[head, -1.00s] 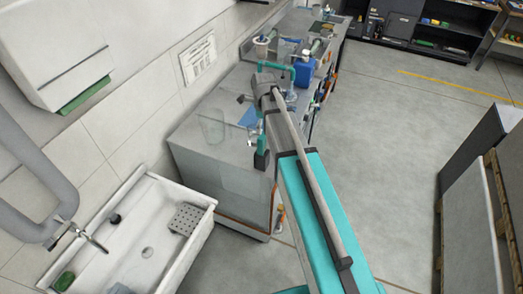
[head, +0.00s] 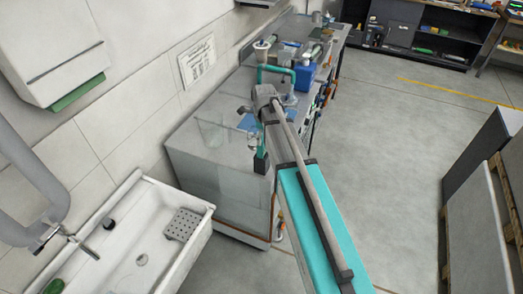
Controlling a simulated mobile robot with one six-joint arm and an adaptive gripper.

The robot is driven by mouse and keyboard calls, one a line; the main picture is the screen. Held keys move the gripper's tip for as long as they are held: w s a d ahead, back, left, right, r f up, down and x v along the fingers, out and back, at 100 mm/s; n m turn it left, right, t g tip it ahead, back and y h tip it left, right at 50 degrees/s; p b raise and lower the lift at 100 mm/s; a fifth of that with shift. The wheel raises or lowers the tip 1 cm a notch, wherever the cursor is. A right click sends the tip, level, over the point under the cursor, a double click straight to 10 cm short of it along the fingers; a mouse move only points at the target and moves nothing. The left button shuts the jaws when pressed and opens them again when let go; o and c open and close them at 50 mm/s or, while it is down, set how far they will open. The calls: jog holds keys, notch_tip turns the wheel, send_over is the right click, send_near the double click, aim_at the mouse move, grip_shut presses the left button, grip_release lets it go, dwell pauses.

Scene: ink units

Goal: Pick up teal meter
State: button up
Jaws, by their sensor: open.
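I cannot make out a teal meter with certainty. A bent teal pipe-like piece (head: 278,69) stands on the grey bench beyond the end of my arm, but I cannot tell whether it belongs to the meter. My own teal and grey arm reaches up from the lower right and ends over the bench. Its far end covers part of the bench top. My gripper's jaws cannot be seen.
The grey bench (head: 182,145) runs along the tiled wall, with a blue container (head: 304,73) and clutter at its far end. A white sink (head: 128,215) is in front at left. Grey panels (head: 475,215) stand at right. Open floor (head: 385,140) lies between.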

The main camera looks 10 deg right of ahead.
aim_at(262, 146)
jog(key=shift+f, duration=0.15)
jog(key=f+b, duration=0.3)
jog(key=shift+w+a, duration=0.15)
jog(key=shift+a, duration=0.1)
jog(key=shift+f+b, duration=1)
jog(key=shift+b, duration=0.1)
jog(key=c, duration=1)
